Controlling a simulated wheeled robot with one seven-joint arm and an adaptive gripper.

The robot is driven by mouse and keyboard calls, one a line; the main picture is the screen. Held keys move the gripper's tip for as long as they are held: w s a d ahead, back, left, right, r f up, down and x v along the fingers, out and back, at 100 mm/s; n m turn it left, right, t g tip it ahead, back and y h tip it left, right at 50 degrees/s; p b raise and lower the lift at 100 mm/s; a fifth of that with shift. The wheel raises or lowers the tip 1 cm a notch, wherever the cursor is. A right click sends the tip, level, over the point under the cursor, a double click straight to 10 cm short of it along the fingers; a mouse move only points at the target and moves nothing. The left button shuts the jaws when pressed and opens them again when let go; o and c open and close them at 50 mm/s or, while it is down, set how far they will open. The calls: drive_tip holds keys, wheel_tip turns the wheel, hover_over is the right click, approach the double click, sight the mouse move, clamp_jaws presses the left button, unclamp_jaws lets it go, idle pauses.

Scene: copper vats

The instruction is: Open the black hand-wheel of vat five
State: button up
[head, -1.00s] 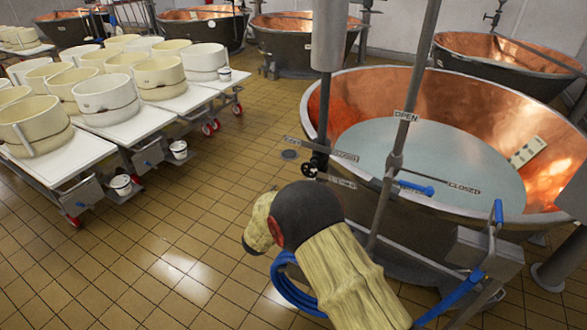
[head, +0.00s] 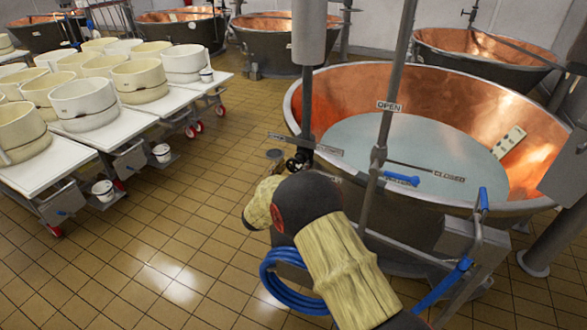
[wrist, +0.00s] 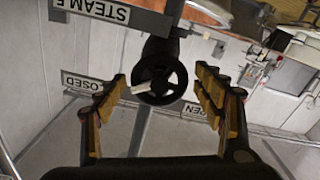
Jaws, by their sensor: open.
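In the head view the hand-wheel (head: 298,162) is small, on a pipe at the near left of the large copper vat (head: 440,105).
A vertical post with an "OPEN" plate (head: 389,106) and a blue-handled lever (head: 402,179) stands before the vat. A blue hose (head: 285,290) coils below. White carts with cheese moulds (head: 85,100) stand left. Tiled floor (head: 190,240) between is clear.

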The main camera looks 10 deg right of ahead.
drive_tip(key=shift+c, duration=1.3)
drive_tip(key=c, duration=0.9)
